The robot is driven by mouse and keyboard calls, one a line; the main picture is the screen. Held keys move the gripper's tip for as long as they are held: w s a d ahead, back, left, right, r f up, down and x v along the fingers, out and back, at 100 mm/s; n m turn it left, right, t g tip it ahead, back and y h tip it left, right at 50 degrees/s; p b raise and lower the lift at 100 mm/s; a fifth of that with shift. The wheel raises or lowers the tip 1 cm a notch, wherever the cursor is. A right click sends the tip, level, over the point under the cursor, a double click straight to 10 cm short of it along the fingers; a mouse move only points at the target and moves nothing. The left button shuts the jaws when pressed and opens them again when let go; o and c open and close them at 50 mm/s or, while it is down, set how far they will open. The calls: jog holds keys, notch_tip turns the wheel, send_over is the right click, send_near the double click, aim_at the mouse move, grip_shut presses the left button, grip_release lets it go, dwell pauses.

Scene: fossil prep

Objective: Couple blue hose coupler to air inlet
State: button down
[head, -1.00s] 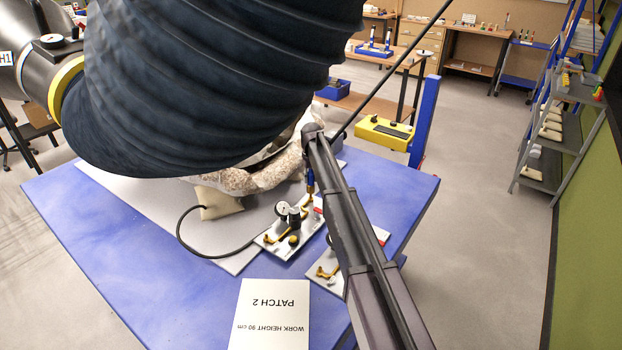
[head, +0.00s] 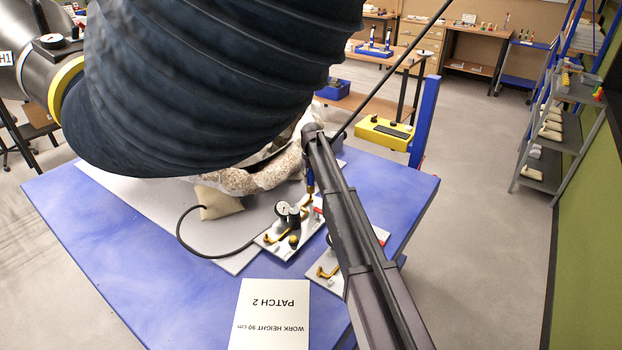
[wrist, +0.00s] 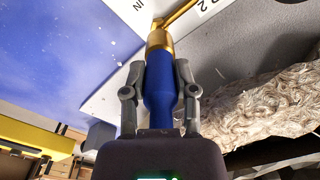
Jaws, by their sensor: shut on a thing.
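The blue hose coupler (wrist: 160,88) has a gold front end. My gripper (wrist: 161,70) is shut on its blue body, one finger on each side. In the head view the coupler (head: 310,180) points down, mostly upright, over a white valve panel. The gold end (wrist: 158,40) meets or nearly meets a small brass fitting (wrist: 158,21) beside the "IN" label, which seems to be the air inlet. I cannot tell whether they are joined. A brass pipe (wrist: 182,11) runs from the fitting. My arm hides part of the panels in the head view.
A second panel (head: 325,272) lies partly behind my arm. A rough fossil block (head: 262,178) is close by. A "PATCH 2" card (head: 270,318) lies on the blue table (head: 140,283).

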aim_at(311, 183)
jog(key=shift+f, duration=0.25)
jog(key=shift+f+b, duration=0.35)
jog(key=shift+b, duration=0.2)
jog(key=shift+f+b, duration=0.9)
jog(key=shift+f, duration=0.05)
jog(key=shift+w+a, duration=0.1)
jog(key=shift+w, duration=0.05)
dwell(0.4)
jog(key=c, duration=0.8)
grip_release()
jog(key=o, duration=0.5)
jog(key=shift+r, duration=0.15)
